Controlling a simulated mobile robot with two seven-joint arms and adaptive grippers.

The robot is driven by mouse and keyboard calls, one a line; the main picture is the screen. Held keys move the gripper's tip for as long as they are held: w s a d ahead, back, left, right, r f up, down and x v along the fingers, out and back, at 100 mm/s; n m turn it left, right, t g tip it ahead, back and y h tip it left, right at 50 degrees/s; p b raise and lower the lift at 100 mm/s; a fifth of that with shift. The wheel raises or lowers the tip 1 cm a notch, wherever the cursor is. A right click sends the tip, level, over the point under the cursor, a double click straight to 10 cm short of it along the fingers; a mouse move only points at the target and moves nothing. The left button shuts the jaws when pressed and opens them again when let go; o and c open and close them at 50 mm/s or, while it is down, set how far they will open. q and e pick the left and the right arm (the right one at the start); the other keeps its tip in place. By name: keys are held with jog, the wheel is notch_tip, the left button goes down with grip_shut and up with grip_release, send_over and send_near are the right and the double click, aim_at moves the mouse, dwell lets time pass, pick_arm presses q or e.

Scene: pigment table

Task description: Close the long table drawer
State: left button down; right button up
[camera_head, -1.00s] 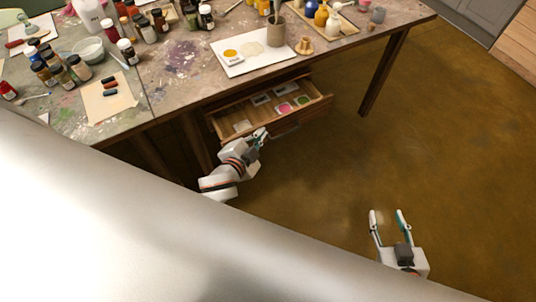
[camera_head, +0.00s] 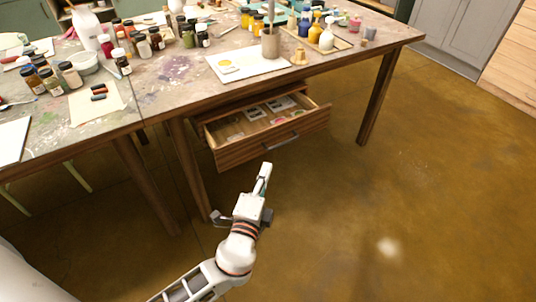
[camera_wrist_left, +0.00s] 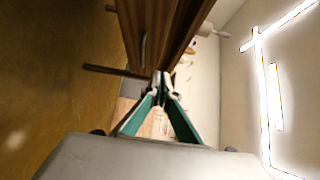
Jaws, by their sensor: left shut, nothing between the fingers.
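The long table drawer (camera_head: 245,147) is a wooden drawer under the table and stands pulled out. Its inside shows, with small pale cards and color samples in it. A dark metal handle (camera_head: 281,142) is on its front. My left gripper (camera_head: 267,165) is shut and empty, just in front of and below the drawer front in the head view, apparently apart from it. In the left wrist view, the shut fingertips (camera_wrist_left: 163,77) point toward the brown wooden drawer front (camera_wrist_left: 133,20), with its handle (camera_wrist_left: 143,50) beside them. My right gripper is out of view.
The paint-stained table (camera_head: 165,95) carries several jars, a white board (camera_head: 235,68) and a brush cup (camera_head: 270,45). Table legs (camera_head: 378,100) stand at both sides of the drawer. The brown floor (camera_head: 400,200) at right is free.

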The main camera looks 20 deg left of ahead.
pick_arm(q)
send_near(270, 129)
jog(key=w+d, duration=0.3)
jog(key=w, duration=0.1)
jog(key=a, duration=0.1)
jog(key=w+a, duration=0.1)
jog(key=shift+a+f, duration=0.15)
jog(key=shift+a, duration=0.15)
jog(key=shift+w+a, duration=0.45)
jog(key=shift+a, duration=0.05)
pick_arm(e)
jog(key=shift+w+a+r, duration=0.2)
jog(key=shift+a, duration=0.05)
